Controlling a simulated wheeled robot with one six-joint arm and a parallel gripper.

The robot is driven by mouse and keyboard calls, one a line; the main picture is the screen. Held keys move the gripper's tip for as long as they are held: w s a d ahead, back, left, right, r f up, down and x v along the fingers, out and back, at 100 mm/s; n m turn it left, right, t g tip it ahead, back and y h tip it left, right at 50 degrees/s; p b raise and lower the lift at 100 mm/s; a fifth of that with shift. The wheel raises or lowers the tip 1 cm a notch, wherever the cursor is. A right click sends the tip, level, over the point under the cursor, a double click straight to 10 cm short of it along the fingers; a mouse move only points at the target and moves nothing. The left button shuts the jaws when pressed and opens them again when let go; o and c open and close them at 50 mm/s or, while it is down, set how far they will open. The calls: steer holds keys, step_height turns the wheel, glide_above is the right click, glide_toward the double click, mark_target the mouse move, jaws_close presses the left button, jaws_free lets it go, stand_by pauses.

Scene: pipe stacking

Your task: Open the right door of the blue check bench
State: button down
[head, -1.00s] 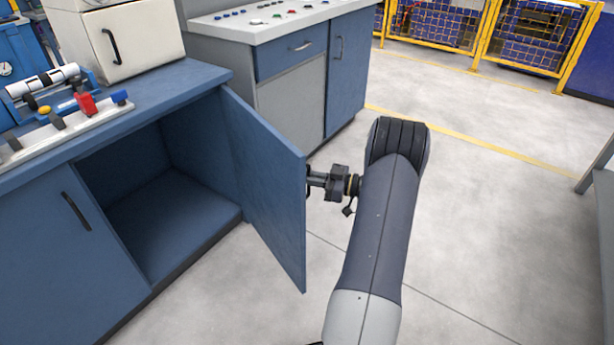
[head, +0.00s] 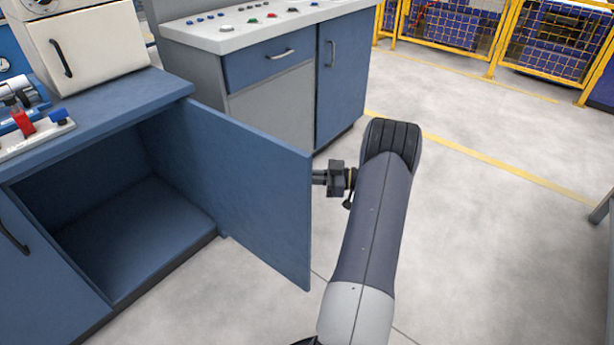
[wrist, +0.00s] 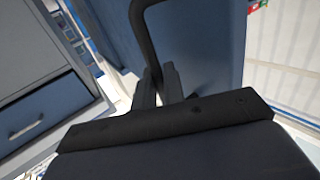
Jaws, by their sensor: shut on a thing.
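The right door (head: 245,185) of the blue check bench (head: 110,98) stands swung out wide, and the empty compartment (head: 135,235) behind it shows. My gripper (head: 320,177) is at the outer face of the door near its free edge; in the head view the door partly hides the fingertips. In the wrist view my gripper (wrist: 158,82) is shut on the dark door handle (wrist: 142,22), a bent bar on the blue door (wrist: 205,40). The bench's left door (head: 35,265) is shut, with a dark handle (head: 12,235).
A white-topped control cabinet (head: 270,80) stands behind the open door. A cream box (head: 90,45) and a fixture with a red part (head: 25,122) sit on the bench top. Yellow fencing (head: 500,45) is at the back. The floor at right (head: 490,230) is clear.

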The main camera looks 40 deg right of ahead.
steer(key=shift+w+d, duration=0.1)
steer(key=shift+w, duration=0.05)
steer(key=shift+r, duration=0.1)
steer(key=c, duration=1.6)
jaws_free()
steer(key=shift+c, duration=0.2)
steer(key=p+v, duration=0.1)
steer(key=v, duration=0.9)
steer(key=shift+s+d, duration=0.25)
steer(key=shift+s, duration=0.05)
steer(key=shift+w, duration=0.1)
